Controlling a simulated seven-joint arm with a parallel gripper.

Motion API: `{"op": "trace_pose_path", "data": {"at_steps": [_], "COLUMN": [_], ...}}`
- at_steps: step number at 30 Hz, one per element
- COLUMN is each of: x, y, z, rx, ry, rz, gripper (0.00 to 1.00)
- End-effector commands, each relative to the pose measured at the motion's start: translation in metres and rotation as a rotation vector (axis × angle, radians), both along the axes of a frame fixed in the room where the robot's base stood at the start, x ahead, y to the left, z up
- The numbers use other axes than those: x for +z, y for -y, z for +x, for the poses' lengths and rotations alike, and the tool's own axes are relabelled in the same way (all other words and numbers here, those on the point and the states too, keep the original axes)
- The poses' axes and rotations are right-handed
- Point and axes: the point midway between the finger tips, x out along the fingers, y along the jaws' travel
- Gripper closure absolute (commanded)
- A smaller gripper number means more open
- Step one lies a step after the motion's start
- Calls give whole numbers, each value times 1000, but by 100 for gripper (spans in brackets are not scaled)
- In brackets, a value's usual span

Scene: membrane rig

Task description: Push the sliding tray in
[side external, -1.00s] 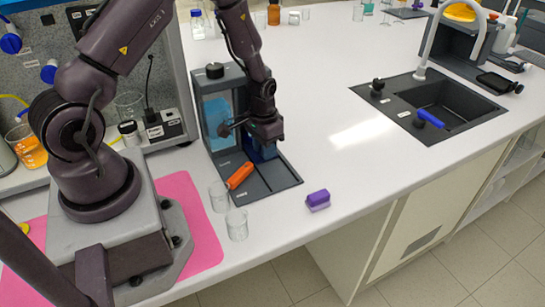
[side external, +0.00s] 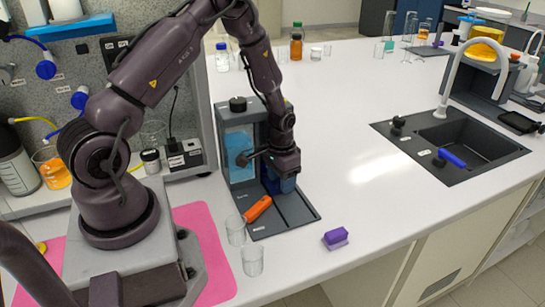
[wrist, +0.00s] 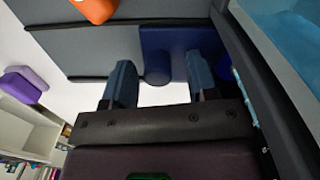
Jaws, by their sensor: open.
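The grey membrane rig (side external: 239,105) stands upright on the bench, with a light blue panel (side external: 238,150) in its frame. A dark blue block, seemingly the sliding tray (wrist: 165,42), shows in the wrist view with a round knob (wrist: 158,72) on its near face. My gripper (side external: 284,187) is low at the rig's right side, over its base. In the wrist view its two fingers (wrist: 160,75) are apart, one on each side of the knob. I cannot tell whether they touch it. In the side view my gripper hides most of the tray.
An orange piece (side external: 257,209) lies on the rig's base. Two clear beakers (side external: 252,261) stand just in front, near a pink mat (side external: 216,260). A purple block (side external: 336,238) sits near the bench edge. The bench between the rig and the sink (side external: 470,142) is clear.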

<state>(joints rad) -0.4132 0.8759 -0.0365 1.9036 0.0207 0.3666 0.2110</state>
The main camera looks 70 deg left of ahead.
Motion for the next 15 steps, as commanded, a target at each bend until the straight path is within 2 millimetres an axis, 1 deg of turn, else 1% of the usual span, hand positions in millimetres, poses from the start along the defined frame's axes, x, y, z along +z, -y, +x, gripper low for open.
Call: {"op": "trace_pose_path", "data": {"at_steps": [5, 14, 15], "x": [0, 0, 6], "y": [24, 84, 85], "z": [1, 0, 1], "rx": [-7, -8, -4], "ry": [-1, -1, 3], "rz": [-1, -2, 0], "gripper": [47, 47, 47]}}
